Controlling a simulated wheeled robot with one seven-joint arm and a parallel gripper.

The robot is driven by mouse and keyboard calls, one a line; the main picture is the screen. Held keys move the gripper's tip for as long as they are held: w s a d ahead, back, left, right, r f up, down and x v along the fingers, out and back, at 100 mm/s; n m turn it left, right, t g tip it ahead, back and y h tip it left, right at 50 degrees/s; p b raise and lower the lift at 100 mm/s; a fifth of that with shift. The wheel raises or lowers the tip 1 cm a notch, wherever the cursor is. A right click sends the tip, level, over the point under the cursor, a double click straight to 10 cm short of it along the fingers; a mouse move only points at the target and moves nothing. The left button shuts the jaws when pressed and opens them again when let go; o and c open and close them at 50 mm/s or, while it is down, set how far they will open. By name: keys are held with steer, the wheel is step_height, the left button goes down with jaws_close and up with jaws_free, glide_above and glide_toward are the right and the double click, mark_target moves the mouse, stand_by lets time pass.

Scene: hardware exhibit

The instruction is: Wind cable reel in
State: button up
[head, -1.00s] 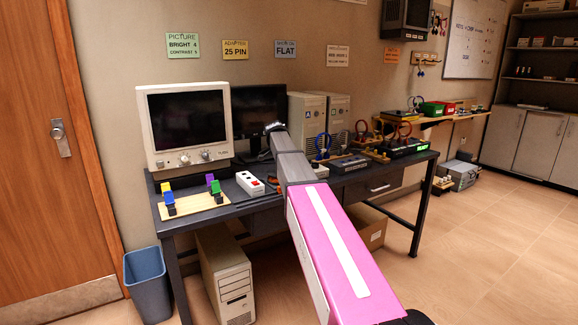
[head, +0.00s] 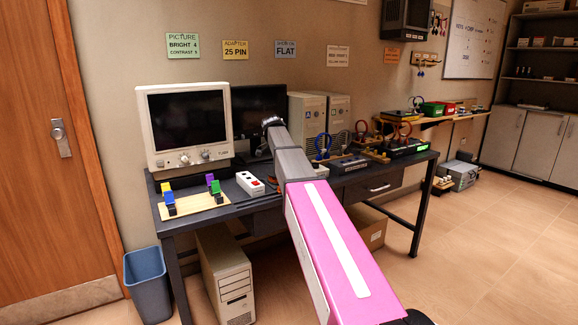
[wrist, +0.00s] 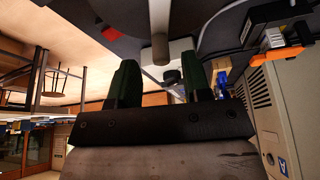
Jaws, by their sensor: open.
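My gripper (head: 272,122) is at the far end of my arm, over the back of the dark workbench (head: 240,206), in front of the black monitor (head: 258,108). In the wrist view my gripper (wrist: 160,82) has its two dark green fingers apart, with nothing held between them. A grey rod (wrist: 159,35) hangs in the picture just beyond the fingertips, beside a dark rounded part (wrist: 115,15). These may belong to the cable reel, but I cannot tell for sure. In the head view my arm hides much of this spot.
A cream CRT monitor (head: 186,125) and a board with coloured blocks (head: 190,203) stand at the bench's left, beside a white switch box (head: 250,183). Beige computer cases (head: 322,112) stand behind my arm. An orange item (wrist: 276,54) shows in the wrist view.

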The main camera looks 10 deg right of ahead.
steer(key=v, duration=0.8)
steer(key=shift+s+r, duration=0.1)
steer(key=shift+s, duration=0.05)
